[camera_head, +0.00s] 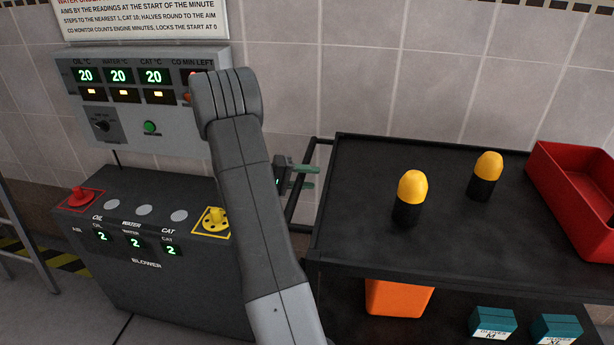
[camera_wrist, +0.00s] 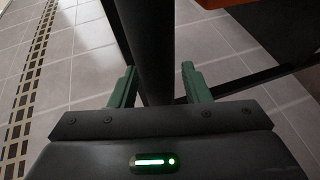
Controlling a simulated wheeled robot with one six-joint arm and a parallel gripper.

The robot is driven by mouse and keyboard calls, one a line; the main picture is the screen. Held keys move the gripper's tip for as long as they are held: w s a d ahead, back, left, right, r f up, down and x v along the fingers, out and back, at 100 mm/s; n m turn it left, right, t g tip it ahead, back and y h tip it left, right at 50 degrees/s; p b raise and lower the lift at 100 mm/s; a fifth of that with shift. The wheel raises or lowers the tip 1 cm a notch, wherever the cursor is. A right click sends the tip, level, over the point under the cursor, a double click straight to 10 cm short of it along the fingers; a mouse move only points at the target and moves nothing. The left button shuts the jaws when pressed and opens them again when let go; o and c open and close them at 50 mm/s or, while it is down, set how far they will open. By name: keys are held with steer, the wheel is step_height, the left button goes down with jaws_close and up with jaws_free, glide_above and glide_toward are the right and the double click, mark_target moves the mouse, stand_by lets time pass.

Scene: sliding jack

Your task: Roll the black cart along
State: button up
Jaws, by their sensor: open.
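The black cart (camera_head: 370,165) stands at the right in the head view, with a push handle (camera_head: 295,208) on its left end. My gripper (camera_head: 305,176) is at this handle, its green fingers open and pointing right. In the wrist view, a thick dark bar (camera_wrist: 148,45) runs between the open fingers of my gripper (camera_wrist: 159,72). A gap shows on the bar's right side; the bar is nearer the left finger. Whether either finger touches the bar cannot be told. My arm hides part of the space left of the handle.
Two yellow-capped black items (camera_head: 411,190) (camera_head: 487,170) and a red tray (camera_head: 567,160) are on the cart top. An orange bin (camera_head: 398,298) and teal boxes (camera_head: 493,322) are lower. A grey control panel (camera_head: 190,140) and dark blower cabinet (camera_head: 150,285) stand left, before the tiled wall.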

mark_target(465, 197)
steer(key=shift+c, duration=0.4)
jaws_close()
steer(key=shift+d+f, duration=0.1)
steer(key=s+d+b, duration=0.3)
steer(key=d+b, duration=0.5)
steer(key=d, duration=0.6)
steer(key=s+d+b, duration=0.2)
steer(key=d+b, duration=0.7)
steer(key=d, duration=0.5)
steer(key=s+d+b, duration=0.3)
steer(key=d+b, duration=0.5)
steer(key=d, duration=0.6)
steer(key=shift+s+d+b, duration=0.15)
steer(key=shift+s+b, duration=0.15)
steer(key=shift+b, duration=0.1)
steer(key=shift+s+d, duration=0.1)
steer(key=shift+d, duration=0.7)
